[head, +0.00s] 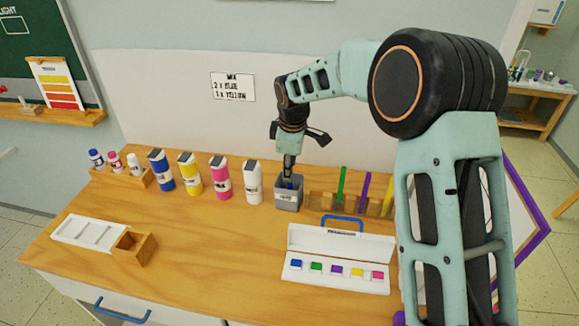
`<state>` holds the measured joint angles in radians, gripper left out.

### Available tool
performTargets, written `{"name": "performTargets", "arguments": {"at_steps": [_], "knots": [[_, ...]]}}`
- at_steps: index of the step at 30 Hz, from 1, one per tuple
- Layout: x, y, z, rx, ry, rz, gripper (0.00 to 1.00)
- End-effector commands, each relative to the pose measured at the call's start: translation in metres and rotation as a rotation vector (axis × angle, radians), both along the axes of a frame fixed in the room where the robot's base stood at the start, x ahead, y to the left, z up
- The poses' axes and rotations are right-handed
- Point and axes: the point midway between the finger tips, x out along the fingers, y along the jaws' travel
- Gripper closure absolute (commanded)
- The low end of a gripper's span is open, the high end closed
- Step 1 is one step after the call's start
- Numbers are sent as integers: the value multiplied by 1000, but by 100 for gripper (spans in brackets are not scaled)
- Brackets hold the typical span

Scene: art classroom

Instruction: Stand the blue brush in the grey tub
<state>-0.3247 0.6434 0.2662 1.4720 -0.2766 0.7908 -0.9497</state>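The grey tub (288,196) stands at the back of the wooden table, right of the white bottle. My gripper (289,172) points down at the tub's mouth, with its fingertips at or just inside the opening. A small patch of blue (290,184) shows there, perhaps the blue brush, but most of it is hidden by the gripper and tub wall. I cannot tell whether the fingers are closed on it. No blue brush shows in the wooden rack (318,200).
Green (341,184), purple (364,192) and yellow (388,195) brushes stand in the rack close right of the tub. Several paint bottles stand left. An open paint box (338,262) lies in front. The table's middle is clear.

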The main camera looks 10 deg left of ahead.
Motion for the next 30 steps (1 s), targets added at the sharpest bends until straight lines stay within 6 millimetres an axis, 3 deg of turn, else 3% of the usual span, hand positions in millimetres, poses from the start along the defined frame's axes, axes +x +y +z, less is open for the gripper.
{"name": "performTargets", "arguments": {"at_steps": [18, 30], "knots": [[-26, -11, 104, 1, -3, -1, 70], [-29, -12, 114, 0, -1, 0, 70]]}}
